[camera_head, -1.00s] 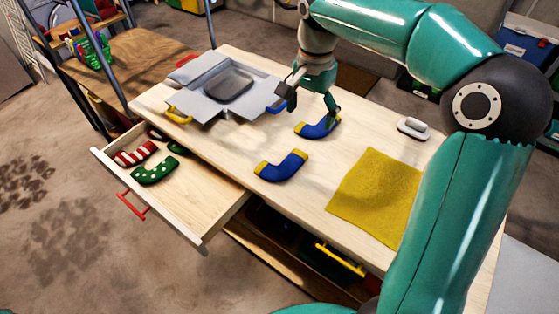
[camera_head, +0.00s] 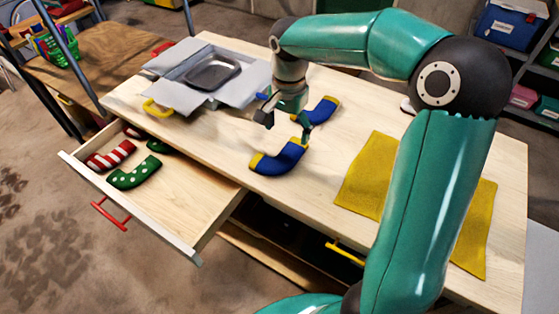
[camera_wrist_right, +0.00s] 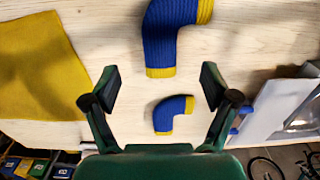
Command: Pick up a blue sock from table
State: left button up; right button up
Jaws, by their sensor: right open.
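Two blue socks with yellow ends lie on the wooden table (camera_head: 225,135). The nearer blue sock (camera_head: 278,160) is in the middle of the table; in the right wrist view it shows large at the top (camera_wrist_right: 172,38), beyond the fingertips. The farther blue sock (camera_head: 320,108) lies behind and right of it; it shows smaller in the wrist view (camera_wrist_right: 172,112), between the fingers in the picture. My right gripper (camera_head: 286,130) is open and empty, fingers pointing down, just above and behind the nearer sock; it also shows in the wrist view (camera_wrist_right: 160,86). My left gripper is not in view.
An open grey box (camera_head: 177,97) with yellow and blue handles stands at the back left. A pulled-out drawer (camera_head: 185,205) holds red-striped and green dotted socks. A yellow cloth (camera_head: 367,170) lies on the right, partly behind my right arm. A white object (camera_head: 406,105) is mostly hidden by my arm.

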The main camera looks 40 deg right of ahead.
aim_at(288, 156)
notch_tip(288, 156, down, 3)
jog(key=shift+f, duration=0.15)
jog(key=shift+d+f+p, duration=0.1)
jog(key=shift+f+p, duration=0.2)
jog(key=shift+f, duration=2.85)
jog(key=c, duration=1.2)
jog(key=shift+r, duration=0.15)
